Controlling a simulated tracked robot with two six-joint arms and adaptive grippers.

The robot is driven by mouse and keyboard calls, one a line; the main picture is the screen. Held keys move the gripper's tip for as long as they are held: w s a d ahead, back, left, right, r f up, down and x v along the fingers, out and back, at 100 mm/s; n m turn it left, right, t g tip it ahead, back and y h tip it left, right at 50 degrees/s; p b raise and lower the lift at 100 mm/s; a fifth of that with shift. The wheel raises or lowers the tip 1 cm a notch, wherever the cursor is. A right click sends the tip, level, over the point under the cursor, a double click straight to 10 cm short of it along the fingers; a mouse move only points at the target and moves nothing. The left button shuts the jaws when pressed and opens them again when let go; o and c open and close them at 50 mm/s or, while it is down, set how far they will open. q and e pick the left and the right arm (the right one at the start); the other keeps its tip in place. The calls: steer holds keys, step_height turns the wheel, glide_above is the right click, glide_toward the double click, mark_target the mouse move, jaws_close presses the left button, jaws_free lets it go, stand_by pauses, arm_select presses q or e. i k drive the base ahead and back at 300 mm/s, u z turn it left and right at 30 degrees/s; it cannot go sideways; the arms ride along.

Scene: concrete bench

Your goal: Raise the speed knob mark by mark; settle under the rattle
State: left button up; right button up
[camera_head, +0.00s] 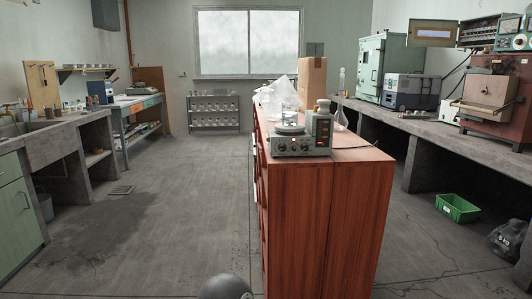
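A grey bench device (300,144) with several dark knobs and a small red light on its front stands near the close end of the reddish wooden cabinet top. The knob marks are too small to read, and I cannot tell which knob is for speed. A pale round plate or dish (290,129) sits on top of the device. Neither of my grippers shows in the head view.
The wooden cabinet (330,220) stands mid-room with floor on both sides. A green crate (457,208) lies on the floor at right.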

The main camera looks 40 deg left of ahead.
mark_target(282, 147)
steer(key=u, duration=0.35)
steer(key=i, duration=1)
steer(key=z, duration=0.05)
